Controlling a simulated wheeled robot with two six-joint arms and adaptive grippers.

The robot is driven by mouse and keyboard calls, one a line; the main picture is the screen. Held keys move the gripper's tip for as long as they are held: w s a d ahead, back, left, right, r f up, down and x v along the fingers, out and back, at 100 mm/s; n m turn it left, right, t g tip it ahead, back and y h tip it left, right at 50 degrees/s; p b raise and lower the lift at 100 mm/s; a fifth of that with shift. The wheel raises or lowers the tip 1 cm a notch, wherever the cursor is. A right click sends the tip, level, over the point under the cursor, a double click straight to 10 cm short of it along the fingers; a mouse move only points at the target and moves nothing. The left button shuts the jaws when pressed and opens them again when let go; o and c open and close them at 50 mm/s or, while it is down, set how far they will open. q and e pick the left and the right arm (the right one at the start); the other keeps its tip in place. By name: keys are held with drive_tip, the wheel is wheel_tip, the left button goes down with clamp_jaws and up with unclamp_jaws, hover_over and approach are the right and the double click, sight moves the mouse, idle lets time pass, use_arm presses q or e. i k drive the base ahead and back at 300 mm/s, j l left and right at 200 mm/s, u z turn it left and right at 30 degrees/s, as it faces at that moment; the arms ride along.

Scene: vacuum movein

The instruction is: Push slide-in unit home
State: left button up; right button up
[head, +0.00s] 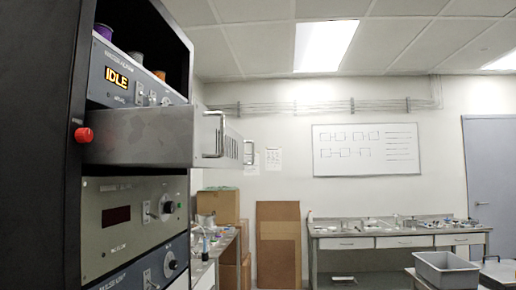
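The slide-in unit (150,137) is a grey metal box in the black rack (40,140) at the left of the head view. It sticks well out of the rack front toward the right, between two panels. Its front carries two metal bar handles (217,136), with vents between them. A red knob (83,135) sits on the rack's edge beside the unit. The panel above has a lit display (117,78) reading IDLE. The slot inside the rack is hidden. Neither of my grippers is in view.
Below the unit is a panel with a dark display (116,217) and a knob. Cardboard boxes (222,206) and a brown board (278,243) stand behind. A workbench (350,243) lines the back wall, and a grey bin (446,269) is at lower right.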

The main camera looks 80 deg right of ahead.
sight(195, 137)
drive_tip(key=z, duration=2.5)
drive_tip(key=l, duration=0.1)
